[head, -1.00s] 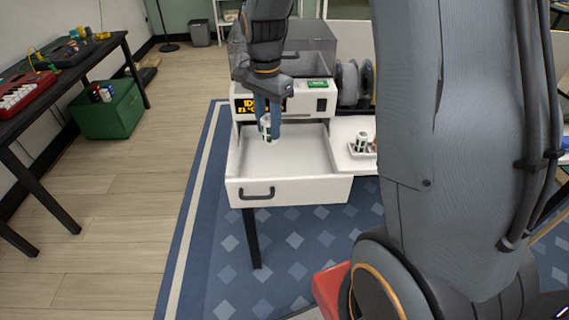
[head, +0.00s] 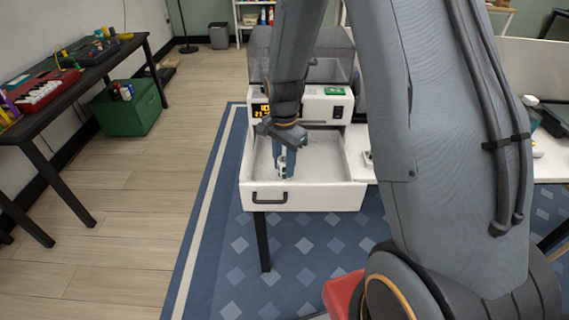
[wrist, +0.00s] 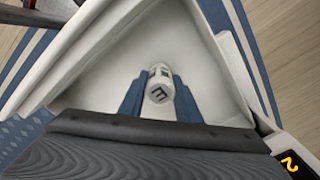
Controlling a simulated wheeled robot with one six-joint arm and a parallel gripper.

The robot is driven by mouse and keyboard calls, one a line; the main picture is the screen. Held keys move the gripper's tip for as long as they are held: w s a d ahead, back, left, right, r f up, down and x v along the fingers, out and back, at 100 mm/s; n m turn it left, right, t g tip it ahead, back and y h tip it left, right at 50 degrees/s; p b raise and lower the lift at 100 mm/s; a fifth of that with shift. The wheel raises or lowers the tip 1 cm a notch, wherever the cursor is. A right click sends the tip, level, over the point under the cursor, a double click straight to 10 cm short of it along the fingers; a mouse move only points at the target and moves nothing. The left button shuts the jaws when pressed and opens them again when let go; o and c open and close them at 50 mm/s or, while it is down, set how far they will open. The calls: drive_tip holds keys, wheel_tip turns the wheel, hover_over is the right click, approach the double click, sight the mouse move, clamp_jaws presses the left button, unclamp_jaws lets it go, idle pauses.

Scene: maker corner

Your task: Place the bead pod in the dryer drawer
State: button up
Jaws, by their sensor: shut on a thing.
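The bead pod (wrist: 159,90) is a small white cylinder with dark markings, held between the blue fingers of my gripper (head: 284,172). It also shows in the head view (head: 282,168), partly hidden by the fingers. The white dryer drawer (head: 318,197) is pulled open below the dryer (head: 325,107). My gripper points down inside the drawer's outline, and the pod is low over the drawer floor. I cannot tell whether the pod touches the floor. In the wrist view the drawer walls (wrist: 215,60) surround the pod, and the floor around it looks empty.
The dryer's front panel with an orange display stands behind the drawer. A white surface (head: 362,166) adjoins the drawer on the right, mostly hidden by my arm.

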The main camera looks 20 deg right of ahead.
sight(284, 159)
drive_tip(key=shift+f, duration=0.3)
drive_tip(key=o, duration=1.1)
drive_tip(key=shift+c, duration=0.2)
drive_tip(key=shift+r, duration=0.1)
wheel_tip(284, 159, up, 11)
drive_tip(key=shift+b, duration=0.95)
drive_tip(key=shift+r, duration=0.55)
drive_tip(key=s+f+n, duration=0.2)
drive_tip(key=s+n, duration=1)
drive_tip(key=s, duration=0.5)
drive_tip(key=shift+s+n+t, duration=0.25)
drive_tip(key=shift+n+t, duration=0.05)
drive_tip(key=shift+r, duration=0.1)
